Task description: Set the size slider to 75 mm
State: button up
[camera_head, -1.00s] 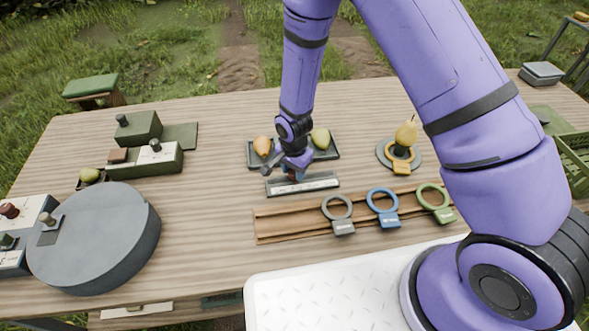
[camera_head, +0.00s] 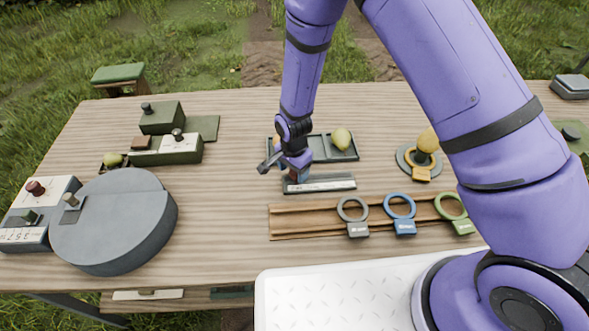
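The size slider (camera_head: 325,184) is a low dark grey bar with a pale marked strip along its front, lying in the middle of the table. Its markings are too small to read. My gripper (camera_head: 297,174) points down at the slider's left end, and the fingertips are at or just above the bar. A small dark reddish part shows at the fingers, but I cannot tell if it is the slider's knob or if it is gripped. My gripper hides most of that end, and its opening is too small to judge.
Behind the slider is a dark tray (camera_head: 350,158) with a yellow-green pear (camera_head: 341,138). In front lies a brown board (camera_head: 310,222) with grey (camera_head: 353,209), blue (camera_head: 400,206) and green rings (camera_head: 451,206). A round grey drum (camera_head: 125,225) stands left.

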notch_tip(320, 180, up, 11)
dwell(0.7)
jog(key=shift+f, duration=0.1)
jog(key=s+d+r+n+t, duration=0.1)
jog(key=s+d+r, duration=0.1)
jog(key=d+r, duration=0.5)
jog(key=s+d+r+n+t+y, duration=0.1)
jog(key=d+r+n, duration=0.15)
jog(key=r, duration=0.85)
jog(key=s+d+r+n+t, duration=0.1)
jog(key=s+d+r, duration=0.1)
jog(key=d+r, duration=0.55)
jog(key=s+d+r+n, duration=0.1)
jog(key=s+d+r, duration=0.2)
jog(key=s, duration=0.3)
jog(key=s+d+r+n+t, duration=0.1)
jog(key=s+d+r+n, duration=0.1)
jog(key=s+r, duration=0.3)
jog(key=s+d+r+n+t+h, duration=0.1)
jog(key=s+d+r, duration=0.2)
jog(key=s, duration=0.4)
jog(key=shift+s+d+r, duration=0.4)
jog(key=shift+d, duration=0.1)
